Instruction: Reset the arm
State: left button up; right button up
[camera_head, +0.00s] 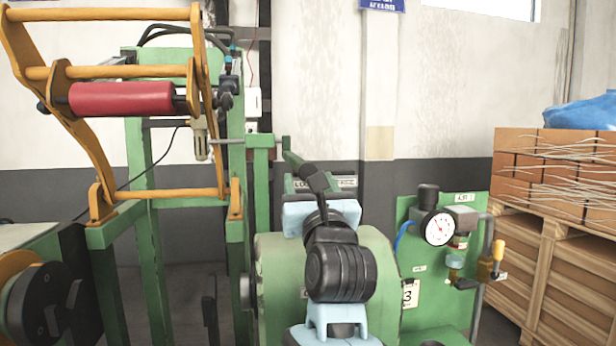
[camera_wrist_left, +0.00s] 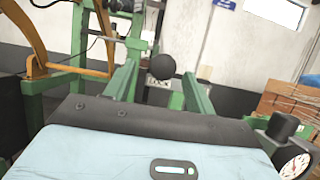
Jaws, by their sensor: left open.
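My left arm comes up from the bottom middle of the head view, with black joints and light-blue links. Its gripper (camera_head: 316,182) is small and partly hidden by the wrist, in front of the green machine (camera_head: 268,262). In the left wrist view the gripper (camera_wrist_left: 161,62) is open, its two fingers apart. A round black knob (camera_wrist_left: 163,67) shows between the fingers. I cannot tell whether it is within reach of them or behind them, and nothing is seen gripped. My right arm and gripper are not in view.
An orange frame with a red roller (camera_head: 122,98) stands at the left on green posts. A green panel with a pressure gauge (camera_head: 438,228) and pipes is close on the right. Wooden crates with bricks (camera_head: 550,165) stand farther right. A pale wall is behind.

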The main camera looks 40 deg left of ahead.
pick_arm(q)
jog(key=shift+s+d+f, duration=0.2)
jog(key=shift+s+d, duration=0.2)
jog(key=shift+f, duration=0.1)
